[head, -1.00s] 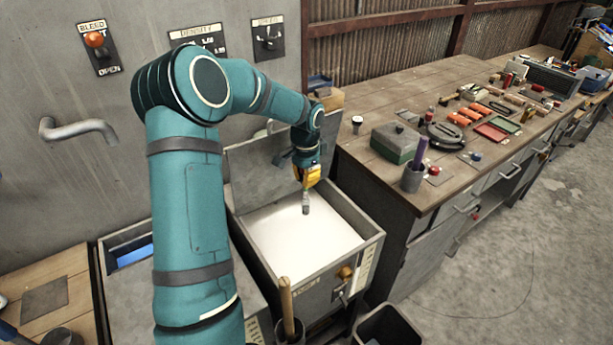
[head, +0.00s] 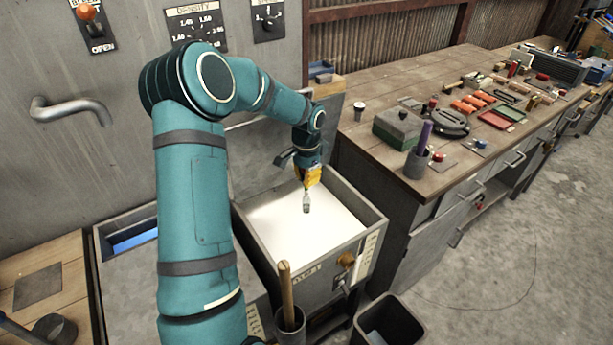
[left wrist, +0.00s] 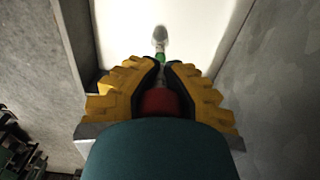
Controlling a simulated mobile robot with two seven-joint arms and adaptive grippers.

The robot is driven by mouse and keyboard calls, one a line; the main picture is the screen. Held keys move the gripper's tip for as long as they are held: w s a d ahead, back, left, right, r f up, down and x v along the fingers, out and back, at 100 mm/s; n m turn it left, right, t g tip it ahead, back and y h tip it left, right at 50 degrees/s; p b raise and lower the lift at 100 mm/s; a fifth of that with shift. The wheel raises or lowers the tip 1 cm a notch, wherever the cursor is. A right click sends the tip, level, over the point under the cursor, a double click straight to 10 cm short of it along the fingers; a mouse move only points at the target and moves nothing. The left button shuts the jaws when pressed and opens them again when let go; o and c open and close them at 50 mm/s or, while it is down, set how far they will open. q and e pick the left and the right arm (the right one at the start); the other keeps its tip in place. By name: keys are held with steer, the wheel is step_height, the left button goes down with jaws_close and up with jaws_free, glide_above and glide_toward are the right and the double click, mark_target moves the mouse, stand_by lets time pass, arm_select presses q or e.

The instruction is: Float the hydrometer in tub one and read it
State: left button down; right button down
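My left gripper (head: 308,176) is over the open tub (head: 354,247) of white liquid, pointing down. Its yellow fingers also show in the left wrist view (left wrist: 160,68), closed around the thin stem of the hydrometer. The hydrometer's grey bulb (head: 306,205) hangs below the fingertips over the white surface. In the left wrist view the bulb (left wrist: 160,35) and a green part (left wrist: 160,57) show beyond the fingers. I cannot tell whether the bulb touches the liquid. The tub's front label is too small to read. My right gripper is not in view.
A second tub with blue inside (head: 133,241) stands at left, partly behind my arm. A density dial (head: 195,22) is on the wall. The workbench (head: 380,105) at right holds a cup, a box and tools. A wooden handle (head: 286,295) and black bin (head: 388,325) stand in front.

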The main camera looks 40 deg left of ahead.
mark_target(307, 196)
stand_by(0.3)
arm_select(q)
steer(key=shift+f+b, duration=1.9)
steer(key=shift+f, duration=1.2)
steer(key=shift+f+b, duration=2.8)
steer(key=shift+f, duration=1.7)
steer(key=shift+f+b, duration=0.65)
steer(key=shift+f, duration=0.75)
jaws_free()
steer(key=shift+r, duration=0.15)
steer(key=shift+r+p, duration=3.2)
steer(key=shift+r, duration=1.2)
